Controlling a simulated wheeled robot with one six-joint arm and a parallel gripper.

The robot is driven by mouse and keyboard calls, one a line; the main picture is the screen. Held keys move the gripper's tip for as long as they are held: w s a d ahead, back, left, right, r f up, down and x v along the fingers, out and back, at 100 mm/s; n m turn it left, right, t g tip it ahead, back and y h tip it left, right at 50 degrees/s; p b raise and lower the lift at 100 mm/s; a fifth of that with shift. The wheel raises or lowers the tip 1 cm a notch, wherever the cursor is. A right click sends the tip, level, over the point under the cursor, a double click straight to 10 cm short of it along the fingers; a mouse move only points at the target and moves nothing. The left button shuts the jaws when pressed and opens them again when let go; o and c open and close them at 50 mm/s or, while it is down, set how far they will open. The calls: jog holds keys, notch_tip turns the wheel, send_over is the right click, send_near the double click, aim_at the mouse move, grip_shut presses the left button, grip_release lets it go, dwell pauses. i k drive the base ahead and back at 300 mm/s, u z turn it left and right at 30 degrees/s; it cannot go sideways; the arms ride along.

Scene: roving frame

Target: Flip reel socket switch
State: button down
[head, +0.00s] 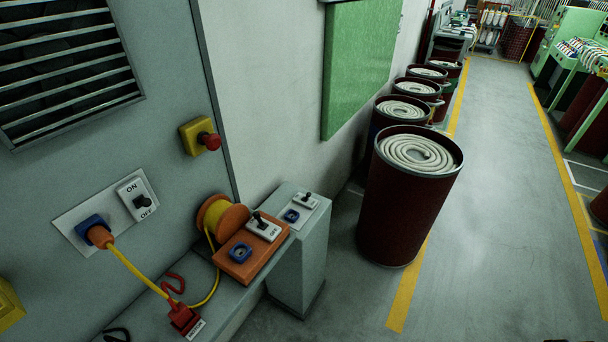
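A cable reel (222,217) with orange ends and yellow cable stands on a grey ledge against the wall. Beside it is an orange socket box (240,271) with a blue socket (240,253) that has nothing plugged in. The box's white switch (263,229) has a black toggle lever that sticks up; its markings are too small to read. A yellow cable (135,269) runs from an orange plug (99,236) in the blue wall socket (88,222) down to the ledge. My gripper is not in view.
A wall switch (137,198) marked ON and OFF and a red stop button (209,141) are close by. A grey pedestal (299,262) carries another switch (306,201) and blue socket (291,216). A red tagged item (184,318) lies on the ledge. Dark red bins (402,215) line the wall; the aisle (485,200) is clear.

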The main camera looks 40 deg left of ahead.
aim_at(256, 215)
jog(key=i, duration=3.5)
jog(key=u, duration=4.7)
jog(key=i, duration=1.7)
jog(key=z, duration=0.05)
